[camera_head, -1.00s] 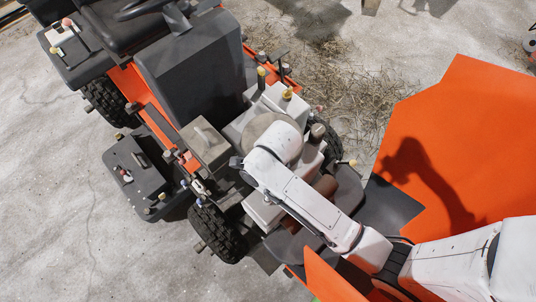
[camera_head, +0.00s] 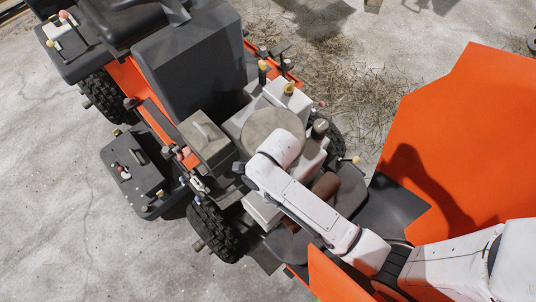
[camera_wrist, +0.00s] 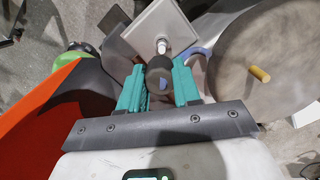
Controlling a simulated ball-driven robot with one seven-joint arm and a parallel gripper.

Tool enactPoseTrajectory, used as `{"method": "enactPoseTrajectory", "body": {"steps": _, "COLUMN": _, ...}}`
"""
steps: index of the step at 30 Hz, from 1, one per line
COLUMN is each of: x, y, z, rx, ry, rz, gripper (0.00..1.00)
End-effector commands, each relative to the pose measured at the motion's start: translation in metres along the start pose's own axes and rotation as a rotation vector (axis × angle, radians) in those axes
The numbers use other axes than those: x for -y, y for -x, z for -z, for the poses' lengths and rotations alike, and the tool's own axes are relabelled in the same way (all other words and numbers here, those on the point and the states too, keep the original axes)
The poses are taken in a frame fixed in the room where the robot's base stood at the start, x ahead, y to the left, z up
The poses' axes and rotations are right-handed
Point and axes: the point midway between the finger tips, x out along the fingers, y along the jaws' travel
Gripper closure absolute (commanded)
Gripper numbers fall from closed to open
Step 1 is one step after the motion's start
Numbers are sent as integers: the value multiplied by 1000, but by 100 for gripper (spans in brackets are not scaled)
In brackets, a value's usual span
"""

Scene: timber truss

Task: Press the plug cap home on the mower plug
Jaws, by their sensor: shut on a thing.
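In the wrist view, my gripper (camera_wrist: 160,88) has teal fingers shut on the dark round plug cap (camera_wrist: 159,75). The pale plug (camera_wrist: 162,46) stands out from a grey square plate just beyond the cap, nearly in line with it. The cap's far end meets the plug's near end in the picture; I cannot tell whether they touch or how far the cap is on. In the head view, the orange and grey mower (camera_head: 193,65) fills the left and middle. My arm reaches over its engine end; the jaws, cap and plug cannot be made out there.
A large round grey drum (camera_head: 272,128) is close beside my arm; the wrist view shows a round disc with a yellow peg (camera_wrist: 259,74) to the right. A blue curved part (camera_wrist: 200,54) is near the right finger. An orange panel (camera_head: 470,130) stands right; concrete is clear left.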

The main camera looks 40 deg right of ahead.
Motion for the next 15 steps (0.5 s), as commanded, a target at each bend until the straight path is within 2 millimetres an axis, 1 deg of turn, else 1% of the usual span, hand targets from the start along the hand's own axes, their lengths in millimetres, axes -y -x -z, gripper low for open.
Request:
{"method": "enactPoseTrajectory", "body": {"steps": 1, "x": 0, "y": -7, "z": 1, "rx": 0, "ry": 0, "rz": 0, "gripper": 100}}
{"method": "enactPoseTrajectory", "body": {"steps": 6, "x": 0, "y": -23, "z": 3, "rx": -1, "ry": -1, "rz": 0, "gripper": 100}}
{"method": "enactPoseTrajectory", "body": {"steps": 15, "x": 0, "y": -45, "z": 6, "rx": 0, "ry": -1, "rz": 0, "gripper": 100}}
